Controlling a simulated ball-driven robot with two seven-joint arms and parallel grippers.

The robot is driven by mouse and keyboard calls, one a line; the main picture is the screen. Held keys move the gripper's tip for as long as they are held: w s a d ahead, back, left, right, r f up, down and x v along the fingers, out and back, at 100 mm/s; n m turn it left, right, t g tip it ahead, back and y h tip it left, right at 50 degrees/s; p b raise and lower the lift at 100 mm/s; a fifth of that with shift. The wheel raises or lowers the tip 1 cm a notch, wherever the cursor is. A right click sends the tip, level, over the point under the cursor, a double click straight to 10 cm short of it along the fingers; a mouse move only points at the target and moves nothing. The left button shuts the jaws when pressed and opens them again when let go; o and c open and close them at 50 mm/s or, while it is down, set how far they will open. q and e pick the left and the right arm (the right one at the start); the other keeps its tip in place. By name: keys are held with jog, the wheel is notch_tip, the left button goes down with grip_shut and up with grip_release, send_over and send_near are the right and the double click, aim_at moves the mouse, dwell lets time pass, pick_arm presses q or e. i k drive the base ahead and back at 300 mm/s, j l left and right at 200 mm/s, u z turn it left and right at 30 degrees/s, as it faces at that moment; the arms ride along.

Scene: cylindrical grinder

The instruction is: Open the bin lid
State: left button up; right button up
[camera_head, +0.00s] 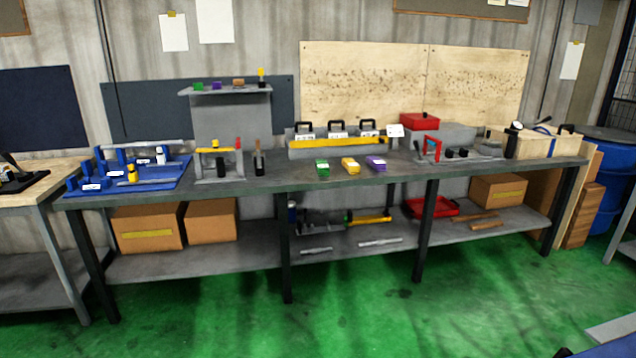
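A blue drum-shaped bin (617,185) stands on the floor at the far right, beyond the end of the workbench. Its dark round lid (608,134) lies flat across the top and looks closed. The bin's right side is cut off by the frame edge, and wooden boards and a bench leg cover part of its lower body. A handle on the lid cannot be made out. Neither of my grippers can be made out in this view.
A long grey workbench (262,190) with a lower shelf crosses the view, holding tools, blue racks and coloured blocks. Cardboard boxes (148,229) sit on its shelf. Wooden boards (582,205) lean beside the bin.

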aim_at(424, 117)
jog(key=i+l+z, duration=0.1)
jog(key=i+z, duration=0.15)
jog(key=i, duration=2.3)
jog(key=i+l, duration=0.3)
jog(key=i, duration=0.15)
